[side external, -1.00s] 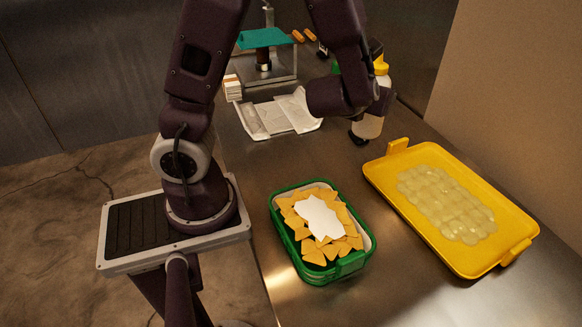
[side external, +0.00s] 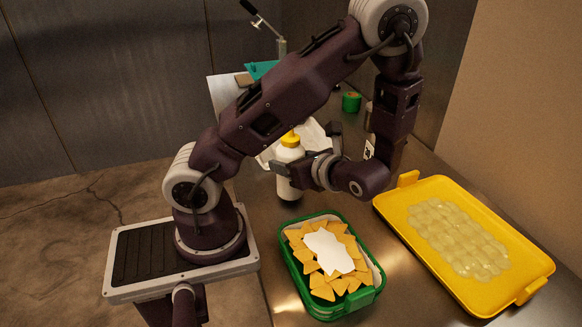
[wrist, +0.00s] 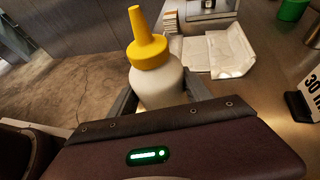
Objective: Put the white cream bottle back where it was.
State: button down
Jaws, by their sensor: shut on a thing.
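The white cream bottle (side external: 288,174) with a yellow cap stands upright between the fingers of my gripper (side external: 300,172). It is over the counter's left side, just behind the green tray of chips. I cannot tell whether its base touches the counter. In the wrist view the bottle (wrist: 157,83) shows its yellow nozzle cap on top, with my gripper's fingers (wrist: 158,100) on both sides of its body. The lower part of the bottle is hidden there by my gripper's housing.
The green tray (side external: 289,272) holds chips topped with a white patch. A yellow tray (side external: 537,262) with pale rounds lies at right. White paper (wrist: 232,52), a green container (side external: 351,102) and a small sign (wrist: 312,85) are farther back. The counter's left edge is near the bottle.

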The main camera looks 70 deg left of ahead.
jog(key=shift+f, duration=0.5)
jog(key=shift+f, duration=0.15)
jog(key=shift+c, duration=2.3)
grip_release()
